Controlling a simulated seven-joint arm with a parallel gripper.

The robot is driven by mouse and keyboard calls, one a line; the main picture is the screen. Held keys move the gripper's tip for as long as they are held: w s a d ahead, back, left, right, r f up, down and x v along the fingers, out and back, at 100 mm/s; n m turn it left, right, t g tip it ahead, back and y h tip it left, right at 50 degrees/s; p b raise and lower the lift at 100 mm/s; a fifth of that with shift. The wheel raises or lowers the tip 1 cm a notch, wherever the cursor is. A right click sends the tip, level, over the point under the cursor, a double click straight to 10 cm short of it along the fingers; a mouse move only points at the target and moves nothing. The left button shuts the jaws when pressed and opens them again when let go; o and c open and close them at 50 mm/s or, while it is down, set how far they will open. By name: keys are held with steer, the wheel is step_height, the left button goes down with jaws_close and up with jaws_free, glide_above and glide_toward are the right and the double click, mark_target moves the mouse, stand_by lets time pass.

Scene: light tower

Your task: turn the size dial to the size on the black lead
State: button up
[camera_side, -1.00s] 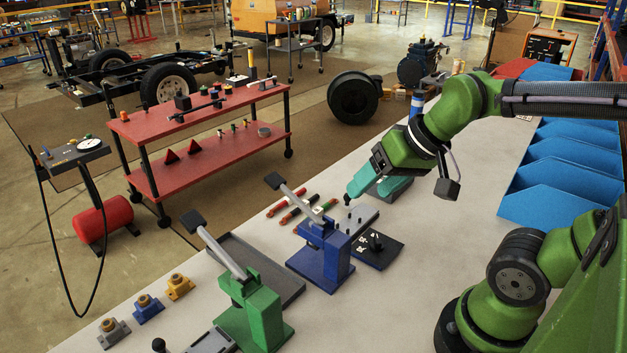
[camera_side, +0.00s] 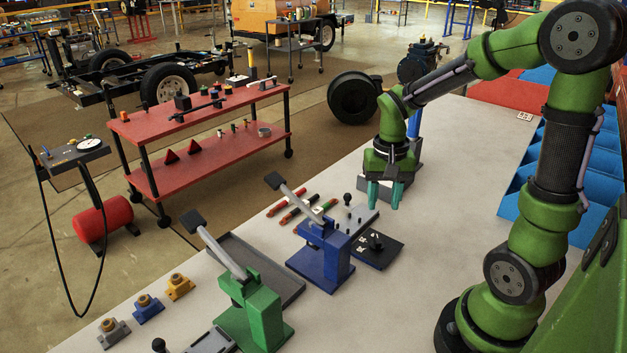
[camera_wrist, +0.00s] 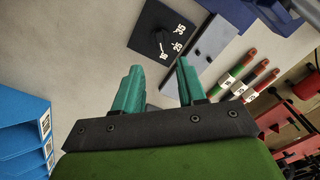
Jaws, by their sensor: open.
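The size dial is a black knob (camera_wrist: 158,37) on a flat black plate (camera_side: 386,256) with white marks that look like 16, 25 and 35 in the wrist view. Its white pointer seems to face 16. The leads lie on the bench behind the blue press; the dark one (camera_side: 298,209) is between a red one (camera_side: 279,205) and a green-and-red one (camera_side: 319,213).
A blue lever press (camera_side: 322,255) stands beside the dial plate, with a grey block (camera_side: 357,216) behind it. A green press (camera_side: 255,315) and dark tray (camera_side: 262,268) are further left. Blue bins (camera_wrist: 22,130) line the right side. The bench right of the dial is clear.

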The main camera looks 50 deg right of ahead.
mark_target(378, 238)
step_height(378, 238, down, 10)
steer(key=shift+f, duration=0.15)
stand_by(0.3)
jaws_close()
